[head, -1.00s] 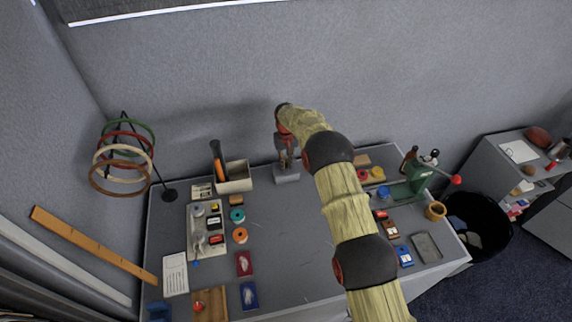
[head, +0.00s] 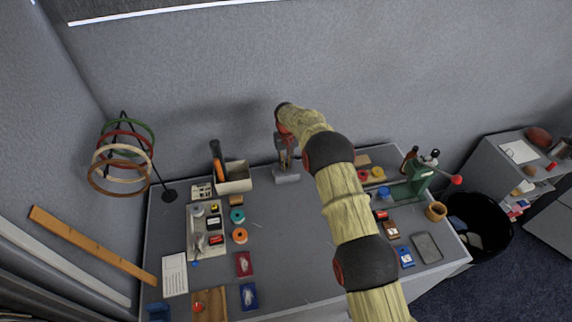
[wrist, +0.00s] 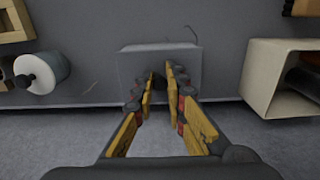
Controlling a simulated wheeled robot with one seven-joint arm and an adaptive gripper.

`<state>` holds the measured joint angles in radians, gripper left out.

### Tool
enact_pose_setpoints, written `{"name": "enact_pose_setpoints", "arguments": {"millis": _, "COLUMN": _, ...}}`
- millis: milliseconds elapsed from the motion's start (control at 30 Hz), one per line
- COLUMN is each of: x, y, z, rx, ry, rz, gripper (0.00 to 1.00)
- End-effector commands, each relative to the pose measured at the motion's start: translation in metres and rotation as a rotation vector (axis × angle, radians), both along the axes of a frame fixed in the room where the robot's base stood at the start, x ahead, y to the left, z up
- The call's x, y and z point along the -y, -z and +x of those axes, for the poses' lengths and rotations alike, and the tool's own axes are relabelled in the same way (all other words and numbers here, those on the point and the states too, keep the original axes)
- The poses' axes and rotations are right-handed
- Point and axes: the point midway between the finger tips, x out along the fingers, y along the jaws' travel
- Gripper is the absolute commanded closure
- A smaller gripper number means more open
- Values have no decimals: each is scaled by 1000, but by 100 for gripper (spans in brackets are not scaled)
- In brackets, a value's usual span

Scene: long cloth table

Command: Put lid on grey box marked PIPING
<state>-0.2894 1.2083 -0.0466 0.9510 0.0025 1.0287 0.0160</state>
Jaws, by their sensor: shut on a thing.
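My gripper (head: 286,162) points down over the back part of the table. It is shut on a small dark knob on top of a grey, square-topped piece, which I take to be the lid (wrist: 134,64). In the wrist view, the fingers (wrist: 159,82) close from both sides of the knob. In the head view, a grey block (head: 287,178) shows right under the fingers. I cannot tell lid from box there, nor whether a gap lies between them. No PIPING marking is legible.
A cream bin (head: 236,178) with orange-handled tools stands close to the left; it also shows in the wrist view (wrist: 256,85). The wall is close behind. A green press (head: 418,180) stands at the right. Spools and small cards lie nearer the front.

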Motion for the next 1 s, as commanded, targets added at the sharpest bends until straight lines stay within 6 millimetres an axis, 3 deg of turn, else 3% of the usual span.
{"name": "enact_pose_setpoints", "arguments": {"millis": 267, "x": 0, "y": 0, "z": 0, "rx": 0, "ry": 0, "rz": 0, "gripper": 100}}
{"name": "enact_pose_setpoints", "arguments": {"millis": 300, "x": 0, "y": 0, "z": 0, "rx": 0, "ry": 0, "rz": 0, "gripper": 86}}
{"name": "enact_pose_setpoints", "arguments": {"millis": 667, "x": 0, "y": 0, "z": 0, "rx": 0, "ry": 0, "rz": 0, "gripper": 66}}
{"name": "enact_pose_setpoints", "arguments": {"millis": 867, "x": 0, "y": 0, "z": 0, "rx": 0, "ry": 0, "rz": 0, "gripper": 66}}
{"name": "enact_pose_setpoints", "arguments": {"millis": 1000, "x": 0, "y": 0, "z": 0, "rx": -1, "ry": 0, "rz": 0, "gripper": 58}}
